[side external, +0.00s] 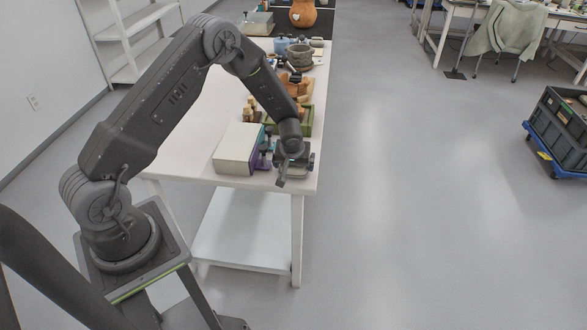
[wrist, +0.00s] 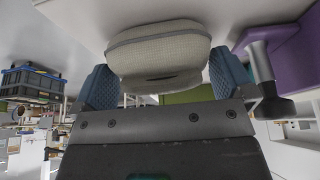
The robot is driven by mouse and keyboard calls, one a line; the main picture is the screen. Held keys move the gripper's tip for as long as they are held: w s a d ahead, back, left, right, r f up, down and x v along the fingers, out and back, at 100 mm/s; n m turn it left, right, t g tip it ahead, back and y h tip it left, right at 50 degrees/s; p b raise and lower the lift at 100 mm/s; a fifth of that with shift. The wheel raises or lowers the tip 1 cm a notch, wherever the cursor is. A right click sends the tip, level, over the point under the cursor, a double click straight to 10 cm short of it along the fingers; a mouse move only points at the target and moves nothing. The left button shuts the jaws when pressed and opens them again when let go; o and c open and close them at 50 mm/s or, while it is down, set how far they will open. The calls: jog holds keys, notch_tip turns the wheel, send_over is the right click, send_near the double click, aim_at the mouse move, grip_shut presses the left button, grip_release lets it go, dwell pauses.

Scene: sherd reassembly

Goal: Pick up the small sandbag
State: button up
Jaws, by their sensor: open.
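The small sandbag (wrist: 160,45), a pale grey-beige woven pouch with a rounded outline and a seam, lies between the two blue-padded fingers of my gripper (wrist: 165,82) in the wrist view. The fingers are open, one on each side of it. A narrow gap shows beside the bag, and I cannot tell whether either finger touches it. In the side external view my gripper (side external: 288,168) is low at the near right corner of the white table (side external: 197,145). There the arm and gripper mostly hide the bag.
A white box with a purple side (side external: 238,148) stands left of my gripper; purple also shows in the wrist view (wrist: 292,55). A green tray (side external: 306,122) with brown sherds lies behind. Grey bowls (side external: 299,56) and a terracotta pot (side external: 303,13) stand farther back.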

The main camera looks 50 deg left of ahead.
jog(key=shift+w+a+f, duration=0.1)
jog(key=shift+f, duration=0.2)
jog(key=shift+c, duration=0.2)
jog(key=c, duration=0.7)
